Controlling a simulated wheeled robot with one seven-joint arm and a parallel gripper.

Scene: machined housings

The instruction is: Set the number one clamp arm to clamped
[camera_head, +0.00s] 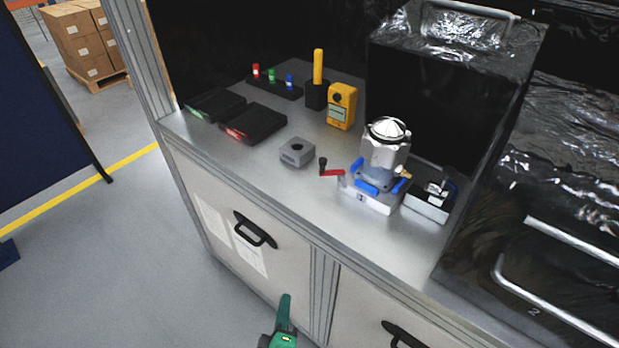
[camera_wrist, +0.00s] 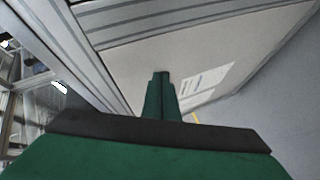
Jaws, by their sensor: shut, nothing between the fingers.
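A silver faceted housing (camera_head: 385,155) stands upright in a light grey fixture (camera_head: 372,200) with blue parts (camera_head: 368,187) around its base. A red arm with a black knob (camera_head: 331,172) sticks out to the left of the fixture, pointing away from the housing. The fixture's front carries a small label, too small to read surely, and I cannot tell which arm is number one. My green gripper (camera_head: 285,299) is low in front of the cabinet, below the worktop and apart from the fixture. In the wrist view its fingers (camera_wrist: 161,76) are shut and empty, facing the cabinet front.
A grey block with a hole (camera_head: 297,152) sits left of the red arm. Behind are a yellow meter (camera_head: 341,106) and black trays (camera_head: 253,124). Cabinet handles (camera_head: 255,229) protrude. The worktop's front strip is clear.

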